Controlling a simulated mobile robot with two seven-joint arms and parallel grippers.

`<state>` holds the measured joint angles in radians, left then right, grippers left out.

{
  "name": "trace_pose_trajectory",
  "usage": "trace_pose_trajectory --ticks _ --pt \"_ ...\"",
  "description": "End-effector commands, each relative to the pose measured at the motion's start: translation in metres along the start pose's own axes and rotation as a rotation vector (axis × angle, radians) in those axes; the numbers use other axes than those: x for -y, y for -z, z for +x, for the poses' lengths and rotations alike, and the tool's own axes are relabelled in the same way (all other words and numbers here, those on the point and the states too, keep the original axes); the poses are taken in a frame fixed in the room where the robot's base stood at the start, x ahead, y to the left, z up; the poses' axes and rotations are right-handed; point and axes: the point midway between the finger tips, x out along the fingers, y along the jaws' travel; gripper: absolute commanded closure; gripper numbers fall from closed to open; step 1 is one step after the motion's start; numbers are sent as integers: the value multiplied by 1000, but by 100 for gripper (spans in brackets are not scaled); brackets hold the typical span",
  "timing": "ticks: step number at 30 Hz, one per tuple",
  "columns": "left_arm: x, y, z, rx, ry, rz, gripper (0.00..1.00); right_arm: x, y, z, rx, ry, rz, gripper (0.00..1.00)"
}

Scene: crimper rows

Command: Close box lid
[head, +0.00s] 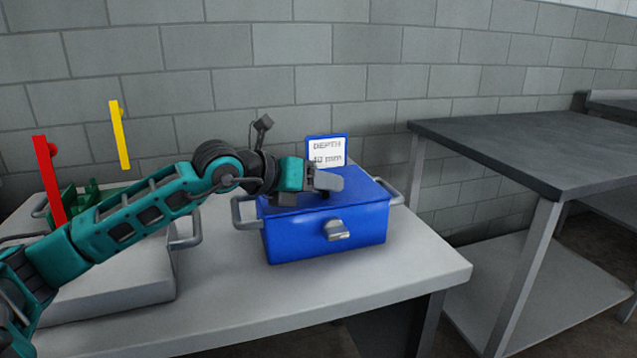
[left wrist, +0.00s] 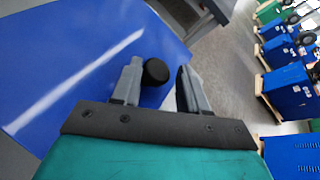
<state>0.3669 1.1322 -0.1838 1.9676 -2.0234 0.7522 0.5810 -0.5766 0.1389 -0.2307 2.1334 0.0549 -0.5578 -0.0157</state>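The blue box (head: 325,232) stands on the grey table, with a metal latch (head: 338,230) on its front and a handle at each side. Its blue lid (head: 367,190) appears to lie flat on the box; part of it is hidden by my gripper. My left gripper (head: 325,184) is over the top of the lid, close to or touching it; I cannot tell which. In the left wrist view, the two fingers are apart, with a round black knob-like part (left wrist: 155,72) showing between them. A blue surface (left wrist: 70,55) fills the left there. My right gripper is not in view.
A sign reading "DEPTH 10 mm" (head: 326,150) stands behind the box. A grey case (head: 120,270) with handles is at left, near red (head: 50,185) and yellow (head: 119,135) bars. The table front (head: 400,275) is clear. Another table (head: 530,150) stands right.

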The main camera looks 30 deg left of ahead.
Motion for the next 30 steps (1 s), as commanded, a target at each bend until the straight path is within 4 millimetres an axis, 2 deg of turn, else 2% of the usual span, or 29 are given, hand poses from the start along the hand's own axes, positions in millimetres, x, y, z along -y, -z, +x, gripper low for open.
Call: trace_pose_trajectory --ticks 1,14,30 --pt "-5 5 2 -15 -13 -3 42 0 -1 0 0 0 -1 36" --pt "-9 6 0 -17 -21 -1 42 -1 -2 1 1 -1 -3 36" --pt "-5 4 -46 -8 -13 0 42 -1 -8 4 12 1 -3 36"
